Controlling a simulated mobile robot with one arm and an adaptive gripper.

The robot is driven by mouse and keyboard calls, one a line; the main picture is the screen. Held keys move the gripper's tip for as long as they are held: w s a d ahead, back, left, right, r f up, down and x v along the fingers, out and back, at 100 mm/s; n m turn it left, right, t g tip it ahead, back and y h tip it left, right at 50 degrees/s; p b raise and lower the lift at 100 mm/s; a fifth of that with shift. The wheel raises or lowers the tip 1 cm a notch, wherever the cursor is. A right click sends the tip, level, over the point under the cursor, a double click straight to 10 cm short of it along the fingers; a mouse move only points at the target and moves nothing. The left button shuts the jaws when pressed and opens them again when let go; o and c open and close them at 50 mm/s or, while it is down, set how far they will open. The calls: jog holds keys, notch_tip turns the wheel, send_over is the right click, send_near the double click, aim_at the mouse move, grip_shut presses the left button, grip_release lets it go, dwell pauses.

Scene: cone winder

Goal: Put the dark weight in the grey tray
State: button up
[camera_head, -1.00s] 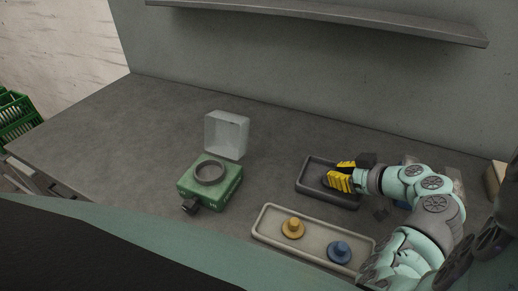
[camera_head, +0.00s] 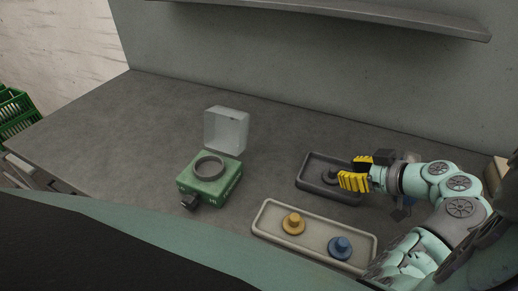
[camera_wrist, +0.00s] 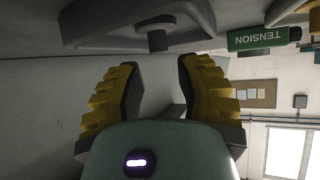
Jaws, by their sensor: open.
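The dark weight (camera_head: 330,176) sits inside the dark grey tray (camera_head: 301,184), near its middle. Its knob stands up and also shows in the wrist view (camera_wrist: 157,39), against the tray (camera_wrist: 90,28). My gripper (camera_head: 348,171) has yellow ribbed fingers and is open at the tray's right end, just right of the weight. In the wrist view, nothing is between the fingers (camera_wrist: 156,66), and the weight appears beyond their tips, apart from them. My fingers hide part of the tray's right end in the head view.
A pale tray (camera_head: 314,248) in front holds a yellow weight (camera_head: 293,223) and a blue weight (camera_head: 340,247). A green tension box (camera_head: 208,184) with a ring on top and a translucent bin (camera_head: 227,130) stand left. The far-left table is clear. A shelf (camera_head: 340,16) hangs behind.

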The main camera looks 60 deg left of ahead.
jog(key=p+v, duration=0.2)
jog(key=v, duration=0.6)
